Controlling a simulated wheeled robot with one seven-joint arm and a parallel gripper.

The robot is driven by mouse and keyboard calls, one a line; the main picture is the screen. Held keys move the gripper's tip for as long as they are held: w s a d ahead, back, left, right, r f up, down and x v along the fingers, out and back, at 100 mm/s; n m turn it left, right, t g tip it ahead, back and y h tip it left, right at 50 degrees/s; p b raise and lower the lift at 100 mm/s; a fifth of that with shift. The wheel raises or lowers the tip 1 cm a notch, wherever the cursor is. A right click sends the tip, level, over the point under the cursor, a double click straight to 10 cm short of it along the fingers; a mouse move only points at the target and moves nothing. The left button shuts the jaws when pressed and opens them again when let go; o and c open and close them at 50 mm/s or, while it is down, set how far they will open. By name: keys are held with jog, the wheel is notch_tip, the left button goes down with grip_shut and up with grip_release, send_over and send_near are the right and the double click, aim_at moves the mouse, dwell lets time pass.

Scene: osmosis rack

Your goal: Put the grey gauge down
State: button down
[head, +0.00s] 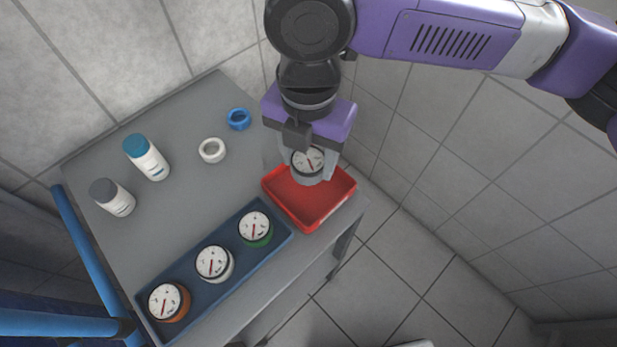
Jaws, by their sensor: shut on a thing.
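The grey gauge (307,163), with a white dial and red needle, is between the fingers of my gripper (308,168). My gripper points down and is shut on it. The gauge is over the red tray (312,212); I cannot tell whether it touches the tray's floor. No other gauge shows in the red tray.
A blue tray (188,334) along the table's front holds an orange gauge (168,302), a white gauge (214,263) and a green gauge (256,229). Two bottles (146,157) (112,197), a white ring (212,150) and a blue ring (239,118) are behind. The grey table (185,205) is bare between.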

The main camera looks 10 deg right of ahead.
aim_at(308, 159)
jog(key=shift+f, duration=3.65)
jog(key=c, duration=0.6)
grip_release()
notch_tip(308, 159, up, 12)
jog(key=shift+r, duration=0.1)
